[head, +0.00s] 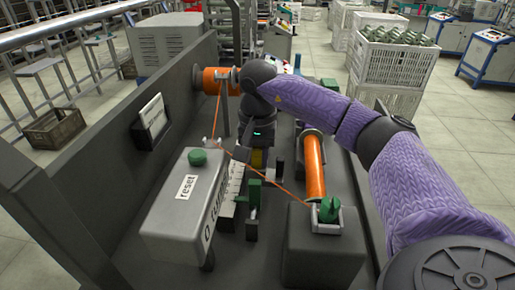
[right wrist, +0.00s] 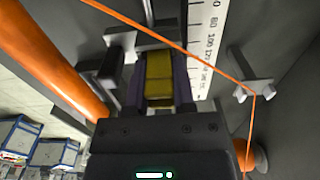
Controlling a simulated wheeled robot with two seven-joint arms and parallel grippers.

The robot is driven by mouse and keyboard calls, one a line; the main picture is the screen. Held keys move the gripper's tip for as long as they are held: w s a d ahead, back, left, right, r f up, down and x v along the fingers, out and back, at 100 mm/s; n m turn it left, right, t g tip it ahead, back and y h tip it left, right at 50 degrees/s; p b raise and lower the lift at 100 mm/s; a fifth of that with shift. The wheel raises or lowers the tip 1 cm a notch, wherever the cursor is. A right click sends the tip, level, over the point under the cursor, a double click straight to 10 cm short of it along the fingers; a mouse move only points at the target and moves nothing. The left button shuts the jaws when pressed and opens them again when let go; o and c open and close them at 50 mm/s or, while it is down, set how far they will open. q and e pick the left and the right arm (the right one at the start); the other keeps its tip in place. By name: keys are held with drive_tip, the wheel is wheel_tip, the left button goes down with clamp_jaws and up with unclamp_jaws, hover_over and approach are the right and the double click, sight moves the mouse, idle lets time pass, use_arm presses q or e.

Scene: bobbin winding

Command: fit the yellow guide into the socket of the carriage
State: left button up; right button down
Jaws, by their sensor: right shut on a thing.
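My right gripper (head: 258,153) is over the middle of the machine, its fingers pointing down. It is shut on the yellow guide (head: 257,160), of which only a small part shows in the head view. The guide (right wrist: 159,80) shows as a yellow block between the fingers of my right gripper (right wrist: 159,92) in the right wrist view. A dark bracket, seemingly the carriage (right wrist: 122,40), is close beyond the fingertips. The socket cannot be made out, nor whether the guide touches it. My left gripper is not in view.
An orange thread (right wrist: 190,45) runs slantwise close by the guide to a grey hook (right wrist: 250,88). A white scale (head: 232,185) lies alongside. An orange roller (head: 314,170), an orange spool (head: 213,81) and a grey reset box (head: 185,205) stand around the gripper.

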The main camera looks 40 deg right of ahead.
drive_tip(key=shift+s+a+f, duration=0.1)
drive_tip(key=shift+f, duration=0.5)
drive_tip(key=c, duration=0.7)
unclamp_jaws()
drive_tip(key=shift+c, duration=0.2)
drive_tip(key=o, duration=0.4)
wheel_tip(320, 180, up, 11)
drive_tip(key=p, duration=0.4)
drive_tip(key=shift+f+p, duration=0.15)
drive_tip(key=shift+p, duration=0.15)
